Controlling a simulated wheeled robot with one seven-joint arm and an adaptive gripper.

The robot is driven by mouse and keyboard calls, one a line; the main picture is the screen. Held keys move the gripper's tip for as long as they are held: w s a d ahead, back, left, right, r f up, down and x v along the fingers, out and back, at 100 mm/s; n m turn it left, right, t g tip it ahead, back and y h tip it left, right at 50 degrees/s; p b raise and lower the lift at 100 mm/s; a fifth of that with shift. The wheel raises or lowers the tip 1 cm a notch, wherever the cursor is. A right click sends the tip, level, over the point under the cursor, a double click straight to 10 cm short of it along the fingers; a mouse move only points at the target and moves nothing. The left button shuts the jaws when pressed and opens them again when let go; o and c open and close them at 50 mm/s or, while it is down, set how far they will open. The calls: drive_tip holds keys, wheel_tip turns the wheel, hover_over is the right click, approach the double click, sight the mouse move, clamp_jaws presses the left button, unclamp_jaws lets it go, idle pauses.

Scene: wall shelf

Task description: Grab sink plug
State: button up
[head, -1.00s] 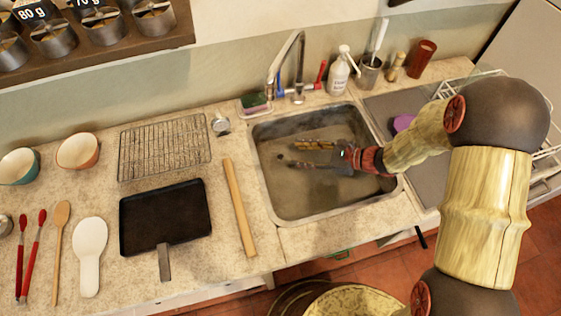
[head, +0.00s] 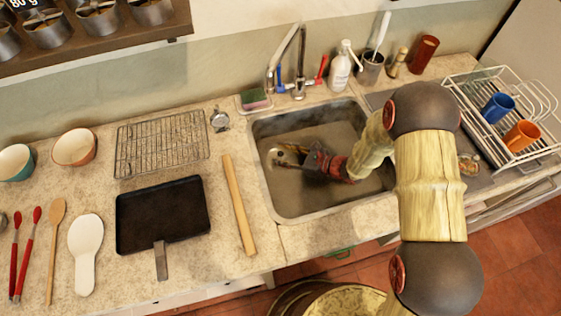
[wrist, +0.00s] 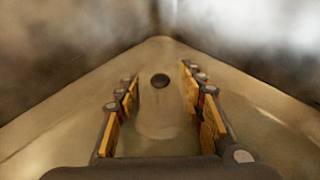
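A small dark round thing, which looks like the sink plug (wrist: 160,81), is on the pale sink bottom in the wrist view. I cannot tell whether it is a plug or the bare drain hole. My gripper (head: 281,158) is down inside the sink basin (head: 318,205), toward its left side. In the wrist view my gripper (wrist: 159,84) is open, with one yellow-padded finger on each side of the dark round thing. Nothing shows between the pads, and neither finger visibly touches it. In the head view the plug is too small to make out clearly beside the fingers.
The faucet (head: 298,75) stands behind the basin, with a sponge (head: 255,98) to its left. A soap bottle (head: 341,68) stands at the back. A wooden stick (head: 239,205) and black pan (head: 163,215) lie left of the sink. A dish rack (head: 508,130) is at right.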

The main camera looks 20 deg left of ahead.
drive_tip(key=shift+w+a+f, duration=0.1)
drive_tip(key=shift+a, duration=0.25)
drive_tip(key=shift+c, duration=1)
drive_tip(key=c, duration=0.7)
clamp_jaws()
